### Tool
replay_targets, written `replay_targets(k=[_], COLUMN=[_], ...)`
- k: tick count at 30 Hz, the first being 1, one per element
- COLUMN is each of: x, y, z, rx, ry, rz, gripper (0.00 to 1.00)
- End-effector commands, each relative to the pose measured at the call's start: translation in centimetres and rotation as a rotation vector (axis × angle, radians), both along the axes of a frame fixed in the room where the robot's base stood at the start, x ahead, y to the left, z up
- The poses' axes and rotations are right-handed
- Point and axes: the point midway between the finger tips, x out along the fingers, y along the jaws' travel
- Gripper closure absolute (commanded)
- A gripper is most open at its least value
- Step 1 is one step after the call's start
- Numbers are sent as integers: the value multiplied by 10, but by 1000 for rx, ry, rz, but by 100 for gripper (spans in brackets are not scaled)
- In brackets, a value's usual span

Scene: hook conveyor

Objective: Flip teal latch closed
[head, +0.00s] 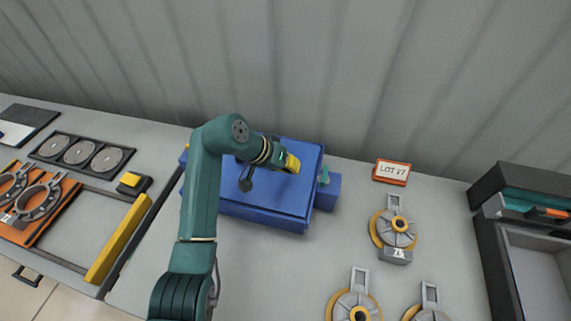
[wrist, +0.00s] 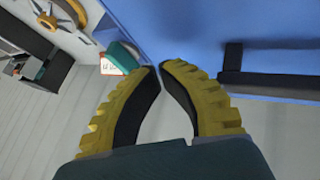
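A blue box (head: 297,208) with a flat top sits on the bench in the middle of the head view. The teal latch (head: 325,176) is a small piece on its right side, above a blue side block (head: 328,192). In the wrist view the teal latch (wrist: 124,55) lies just left of the fingertips, beside the blue box (wrist: 210,35). My gripper (head: 296,164) hangs over the box's right part, left of the latch. Its yellow fingers (wrist: 160,67) come together at the tips with nothing seen between them. I cannot tell whether they touch the latch.
A LOT 27 sign (head: 391,172) stands right of the box. Round grey-and-yellow hook parts (head: 396,228) lie on the bench farther right, with a dark open bin (head: 535,265) beyond. A yellow bar (head: 118,240) and trays lie left. Bench between box and hook parts is clear.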

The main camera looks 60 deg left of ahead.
Motion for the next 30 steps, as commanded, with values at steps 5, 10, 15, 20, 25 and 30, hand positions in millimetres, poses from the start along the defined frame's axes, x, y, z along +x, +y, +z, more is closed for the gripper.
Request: replay_targets(k=[5, 10, 15, 20, 25, 30], x=[24, 43, 51, 51, 51, 51], y=[-4, -23, -31, -31, -31, -32], z=[-34, -32, -31, -31, -31, -29], rx=[-3, 2, 2, 1, 1, 0], ry=[1, 0, 0, 0, 0, 0], rz=[-2, -2, 0, 1, 2, 23], gripper=[100, 100, 100, 100, 100, 100])
